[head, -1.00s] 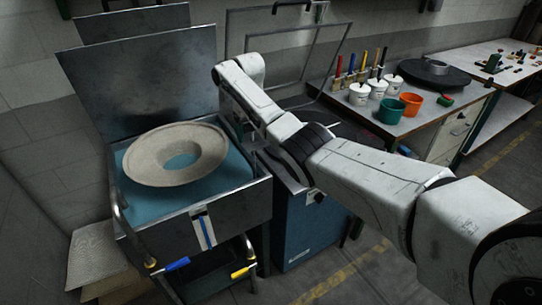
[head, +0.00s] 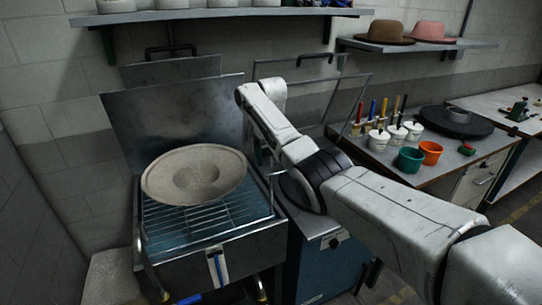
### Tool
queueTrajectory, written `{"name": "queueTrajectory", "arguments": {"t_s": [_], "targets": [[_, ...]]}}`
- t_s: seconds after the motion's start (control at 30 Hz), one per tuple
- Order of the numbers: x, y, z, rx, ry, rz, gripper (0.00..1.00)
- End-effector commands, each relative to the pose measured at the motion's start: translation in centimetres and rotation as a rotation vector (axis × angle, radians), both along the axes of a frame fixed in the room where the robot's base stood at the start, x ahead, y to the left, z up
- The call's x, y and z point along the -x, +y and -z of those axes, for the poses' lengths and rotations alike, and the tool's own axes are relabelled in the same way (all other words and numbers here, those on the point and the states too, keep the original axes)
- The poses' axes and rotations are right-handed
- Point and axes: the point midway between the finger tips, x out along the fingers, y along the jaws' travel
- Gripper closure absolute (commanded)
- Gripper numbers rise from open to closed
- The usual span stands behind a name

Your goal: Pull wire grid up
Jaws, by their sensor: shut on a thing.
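The wire grid (head: 205,219) shows as thin parallel bars in the blue-lined metal basin (head: 212,248), below the front brim of a felt hat. The pale grey hat body (head: 196,176) lies on the grid, wide brim outward, with its crown a hollow in the middle. It tilts toward the front, and its brim hides the rear of the grid. My white arm comes from the lower right and bends down beside the basin's right side. My gripper is hidden behind the arm, so its hold on the grid cannot be seen.
An upright metal lid (head: 175,110) stands behind the basin. A wire frame (head: 340,95) stands behind my arm. The bench at right holds white pots (head: 378,141), a green cup (head: 411,159) and an orange cup (head: 431,152). Shelves (head: 220,13) hang above.

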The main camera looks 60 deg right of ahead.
Motion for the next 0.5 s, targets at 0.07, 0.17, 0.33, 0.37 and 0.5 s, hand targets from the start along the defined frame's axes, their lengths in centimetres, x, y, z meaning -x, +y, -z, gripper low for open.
{"name": "queueTrajectory", "arguments": {"t_s": [0.07,0.17,0.33,0.37,0.5], "targets": [[-0.33,-0.12,-0.89,0.010,-0.011,-0.002,0.19],[-0.27,-0.11,-0.76,0.008,-0.009,-0.002,0.09],[-0.18,-0.09,-0.54,0.006,-0.006,-0.001,0.02],[-0.16,-0.09,-0.51,0.006,-0.006,-0.001,0.02],[-0.15,-0.09,-0.54,0.005,-0.005,0.000,0.02]]}}
